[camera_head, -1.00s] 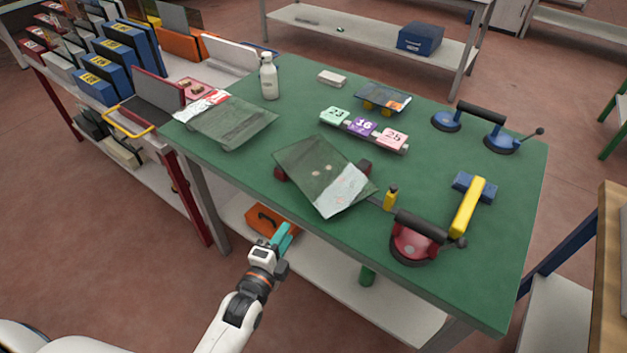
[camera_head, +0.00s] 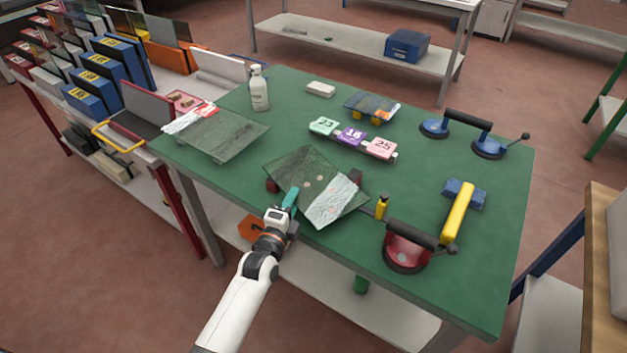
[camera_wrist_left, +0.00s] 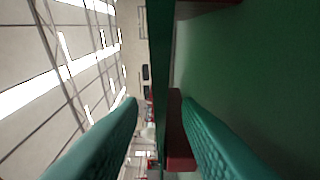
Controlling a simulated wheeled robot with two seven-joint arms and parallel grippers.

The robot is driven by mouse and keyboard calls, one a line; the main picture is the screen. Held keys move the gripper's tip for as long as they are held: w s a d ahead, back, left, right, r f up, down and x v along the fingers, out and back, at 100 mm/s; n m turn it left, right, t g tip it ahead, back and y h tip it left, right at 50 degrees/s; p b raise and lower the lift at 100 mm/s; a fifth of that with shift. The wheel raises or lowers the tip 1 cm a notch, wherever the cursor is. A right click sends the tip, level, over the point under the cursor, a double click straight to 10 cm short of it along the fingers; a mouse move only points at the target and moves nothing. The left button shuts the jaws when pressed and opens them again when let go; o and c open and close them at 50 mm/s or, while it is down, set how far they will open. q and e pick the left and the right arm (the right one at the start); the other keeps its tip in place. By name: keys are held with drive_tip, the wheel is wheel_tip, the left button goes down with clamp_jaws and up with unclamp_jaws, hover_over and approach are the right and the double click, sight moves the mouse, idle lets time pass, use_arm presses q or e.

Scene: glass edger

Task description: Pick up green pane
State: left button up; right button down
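A greenish glass pane (camera_head: 300,172) with a whitish patch lies raised on dark red blocks (camera_head: 271,185) near the front edge of the green table (camera_head: 420,185). My left gripper (camera_head: 291,196) is at the pane's near left edge, its teal fingers partly over it in the head view. In the left wrist view the two fingers (camera_wrist_left: 159,103) are apart. The pane's dark green edge (camera_wrist_left: 160,50) runs between them, with a dark red block (camera_wrist_left: 178,140) beside it. I cannot tell whether a finger touches the glass. My right gripper is not in view.
Another greenish pane (camera_head: 222,138) lies at the table's left, and a small pane (camera_head: 372,104) at the back.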

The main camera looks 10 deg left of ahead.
use_arm(q)
drive_tip(key=shift+w, duration=0.4)
drive_tip(key=shift+c, duration=0.3)
clamp_jaws()
idle(0.8)
drive_tip(key=shift+r, duration=0.2)
